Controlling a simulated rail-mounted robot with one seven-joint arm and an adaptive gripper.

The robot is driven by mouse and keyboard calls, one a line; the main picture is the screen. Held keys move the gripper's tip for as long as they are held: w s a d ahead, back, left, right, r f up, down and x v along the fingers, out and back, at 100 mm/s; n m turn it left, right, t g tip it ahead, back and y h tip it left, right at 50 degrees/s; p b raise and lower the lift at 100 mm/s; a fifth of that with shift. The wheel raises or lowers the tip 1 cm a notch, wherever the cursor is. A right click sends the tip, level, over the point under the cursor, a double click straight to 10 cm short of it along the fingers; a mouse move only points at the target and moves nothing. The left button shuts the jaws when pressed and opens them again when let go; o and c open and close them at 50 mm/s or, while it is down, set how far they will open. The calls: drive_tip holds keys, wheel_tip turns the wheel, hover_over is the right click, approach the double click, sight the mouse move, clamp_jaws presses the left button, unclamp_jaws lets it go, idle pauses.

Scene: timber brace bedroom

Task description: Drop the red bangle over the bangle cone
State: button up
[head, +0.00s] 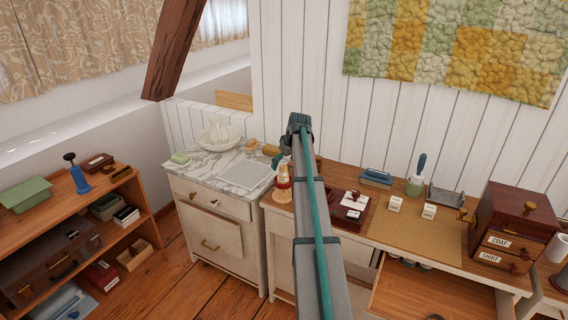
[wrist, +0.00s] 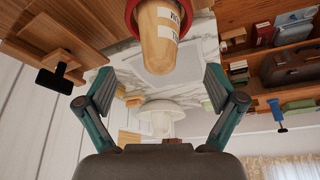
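The light wooden bangle cone (head: 283,182) stands upright at the left end of the wooden desk, just left of my arm. In the wrist view, which is upside down, the cone (wrist: 158,42) shows close ahead with a white label. A red ring (wrist: 132,14) curves around its lower part; I cannot tell whether this is the red bangle or part of the cone's base. My gripper (wrist: 159,82) is open, with nothing between its fingers, facing the cone. In the head view my arm largely hides the gripper.
A marble-topped cabinet (head: 207,163) with a white bowl (head: 219,136) stands left of the desk. An open drawer (head: 400,293) juts out in front.

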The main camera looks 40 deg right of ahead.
idle(0.3)
drive_tip(key=v, duration=1.2)
drive_tip(key=shift+d, duration=0.1)
idle(0.4)
